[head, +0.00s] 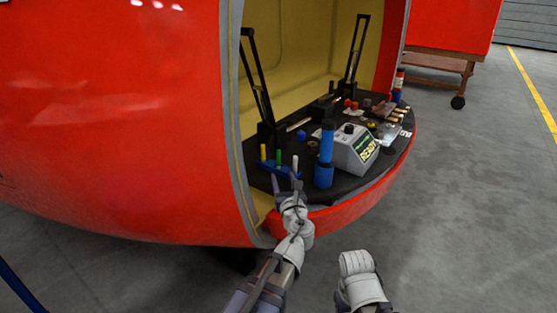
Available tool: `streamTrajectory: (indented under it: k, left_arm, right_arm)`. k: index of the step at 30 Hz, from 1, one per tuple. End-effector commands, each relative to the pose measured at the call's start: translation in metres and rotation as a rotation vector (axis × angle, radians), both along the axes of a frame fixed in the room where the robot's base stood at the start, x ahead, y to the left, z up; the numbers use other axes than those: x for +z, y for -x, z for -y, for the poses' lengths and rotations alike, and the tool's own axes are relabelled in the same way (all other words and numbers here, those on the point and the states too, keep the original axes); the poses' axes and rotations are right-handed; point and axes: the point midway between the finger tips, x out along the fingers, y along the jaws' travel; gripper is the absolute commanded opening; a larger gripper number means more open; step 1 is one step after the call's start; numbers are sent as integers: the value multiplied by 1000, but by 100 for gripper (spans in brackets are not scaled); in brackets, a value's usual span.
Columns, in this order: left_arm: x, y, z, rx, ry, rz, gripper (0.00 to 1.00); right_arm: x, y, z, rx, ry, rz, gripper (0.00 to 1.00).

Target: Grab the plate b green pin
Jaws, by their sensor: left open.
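A small green pin (279,159) stands upright in a blue holder (268,168) on the dark shelf of the red nosecone. A yellow pin (263,153) stands to its left and a white pin (295,163) to its right. My left gripper (286,182) is open, its fingers pointing up at the near side of the holder, just below the green and white pins in the picture. I see nothing between its fingers. The fingers and wrist hide part of the holder. Part of my right arm shows at the bottom, but its gripper cannot be made out.
A blue flashlight-like cylinder (325,158) stands close to the right of the holder. A white box with a "READY" display (352,150) is beyond it. Black struts (259,80) rise behind. The red rim (350,212) edges the shelf.

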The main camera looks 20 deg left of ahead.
Motion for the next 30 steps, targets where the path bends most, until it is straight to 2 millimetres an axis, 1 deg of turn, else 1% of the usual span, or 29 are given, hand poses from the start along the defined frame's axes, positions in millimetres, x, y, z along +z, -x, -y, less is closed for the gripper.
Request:
streamTrajectory:
  k: [5,12,15,20,22,28,30]
  left_arm:
    - [0,-20,-8,2,1,0,55]
    - [1,-56,-24,2,1,0,55]
    - [1,-61,-28,1,2,1,55]
    - [1,-62,-28,1,2,1,55]
    - [3,-67,-29,1,2,1,55]
    - [9,-93,-36,1,2,1,55]
    - [7,-102,-41,2,2,1,55]
  right_arm:
    - [0,0,0,0,0,0,60]
    - [1,0,0,0,0,0,60]
    - [1,0,0,0,0,0,60]
    - [1,0,0,0,0,0,60]
    - [3,0,0,0,0,0,60]
    - [9,0,0,-2,1,1,60]
    - [8,0,0,-2,1,1,60]
